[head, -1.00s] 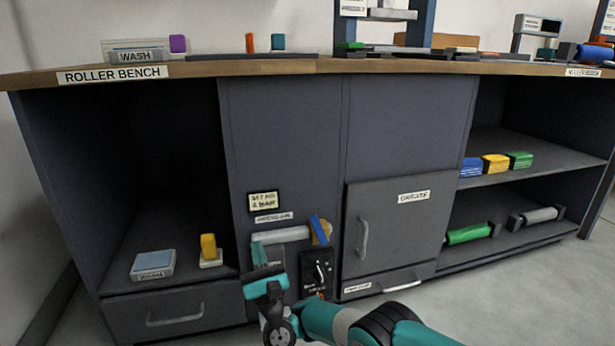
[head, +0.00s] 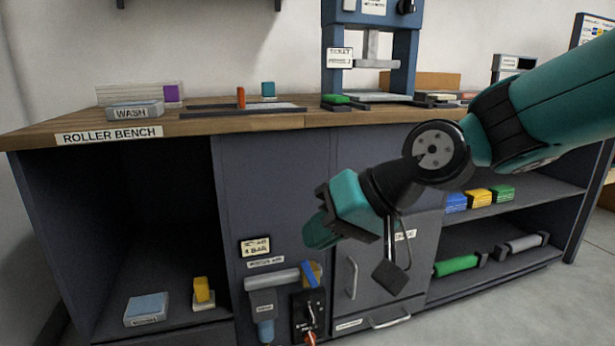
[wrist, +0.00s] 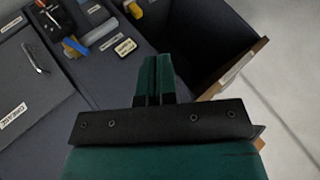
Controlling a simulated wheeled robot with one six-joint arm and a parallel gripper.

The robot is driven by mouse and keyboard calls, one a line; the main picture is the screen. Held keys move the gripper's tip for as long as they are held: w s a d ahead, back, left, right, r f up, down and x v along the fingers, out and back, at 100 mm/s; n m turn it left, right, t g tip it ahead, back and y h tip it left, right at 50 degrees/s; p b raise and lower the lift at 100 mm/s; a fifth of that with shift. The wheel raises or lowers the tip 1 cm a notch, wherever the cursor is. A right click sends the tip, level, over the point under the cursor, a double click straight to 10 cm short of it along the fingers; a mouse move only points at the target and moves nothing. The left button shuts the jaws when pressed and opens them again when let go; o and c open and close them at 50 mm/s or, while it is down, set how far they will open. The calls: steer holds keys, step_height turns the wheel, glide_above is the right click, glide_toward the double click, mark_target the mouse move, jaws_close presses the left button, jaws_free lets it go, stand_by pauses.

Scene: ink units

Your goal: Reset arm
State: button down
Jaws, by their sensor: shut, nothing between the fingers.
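My gripper (head: 322,230) is raised in front of the middle of the roller bench (head: 285,122) in the head view. Its teal fingers point down and to the left, and it holds nothing. In the wrist view the two fingers (wrist: 155,72) lie side by side, shut. The gripper and arm cover part of the dark cabinet front and of the cabinet door (head: 366,265) in the head view. No contact with the bench shows.
The valve panel (head: 306,312) with a red-tipped lever is on the cabinet front below the gripper. An open bay at left holds a blue-topped wash tray (head: 147,308) and a yellow block (head: 202,289). Shelves at right hold colored blocks and a green roller (head: 456,265).

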steer(key=s+d+f+n+g+h+p, duration=0.25)
steer(key=s+d+h, duration=0.25)
steer(key=s+d, duration=1.05)
step_height(320, 180, up, 38)
steer(key=s+a+p, duration=0.1)
steer(key=a+p, duration=0.1)
steer(key=p, duration=3.5)
steer(key=shift+s+a+g, duration=0.1)
steer(key=shift+g, duration=0.15)
steer(key=shift+a, duration=0.1)
